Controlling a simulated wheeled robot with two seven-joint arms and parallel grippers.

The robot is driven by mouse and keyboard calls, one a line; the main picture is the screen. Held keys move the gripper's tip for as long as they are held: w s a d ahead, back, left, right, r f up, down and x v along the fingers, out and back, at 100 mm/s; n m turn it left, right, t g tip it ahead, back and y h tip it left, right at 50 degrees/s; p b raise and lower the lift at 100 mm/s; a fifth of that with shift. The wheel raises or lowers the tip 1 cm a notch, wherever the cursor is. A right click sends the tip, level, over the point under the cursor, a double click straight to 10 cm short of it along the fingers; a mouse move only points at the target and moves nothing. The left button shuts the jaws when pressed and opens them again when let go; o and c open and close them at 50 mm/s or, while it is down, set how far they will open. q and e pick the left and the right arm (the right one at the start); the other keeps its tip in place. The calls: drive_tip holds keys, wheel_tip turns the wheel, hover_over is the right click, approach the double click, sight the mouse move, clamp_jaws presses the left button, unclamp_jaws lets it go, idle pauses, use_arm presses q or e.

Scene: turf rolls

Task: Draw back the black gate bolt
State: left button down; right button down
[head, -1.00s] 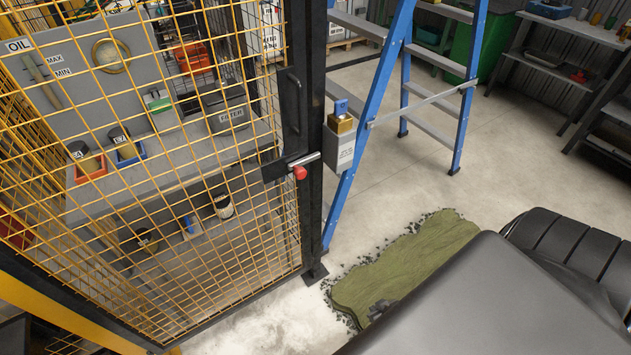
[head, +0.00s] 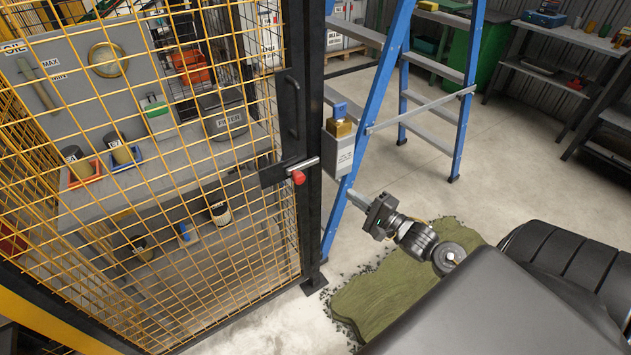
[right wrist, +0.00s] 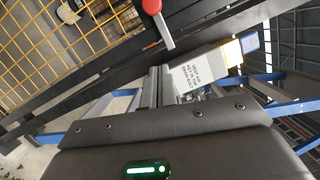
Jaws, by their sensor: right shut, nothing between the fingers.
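The gate bolt shows in the head view as a silver rod (head: 305,163) with a red knob (head: 298,177), on a black plate (head: 272,176) at the gate's edge. The rod reaches toward the black post. My right gripper (head: 358,199) is shut and empty, right of the post and lower in the picture than the knob, apart from it. In the right wrist view the red knob (right wrist: 152,6) and rod (right wrist: 165,34) lie beyond my closed fingertips (right wrist: 160,72). My left gripper is in neither view.
A grey box (head: 338,152) with a label and a brass block on top is fixed beside the post (head: 312,220), close above my right gripper. A blue stepladder (head: 383,95) stands behind. Yellow mesh (head: 150,230) fills the gate. Green turf (head: 375,300) lies on the floor.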

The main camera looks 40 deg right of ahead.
idle(0.4)
drive_tip(key=p, duration=0.2)
approach(300, 170)
drive_tip(key=w+d, duration=0.3)
drive_tip(key=w, duration=0.1)
drive_tip(key=a+p, duration=0.1)
drive_tip(key=a, duration=0.3)
drive_tip(key=shift+r, duration=0.15)
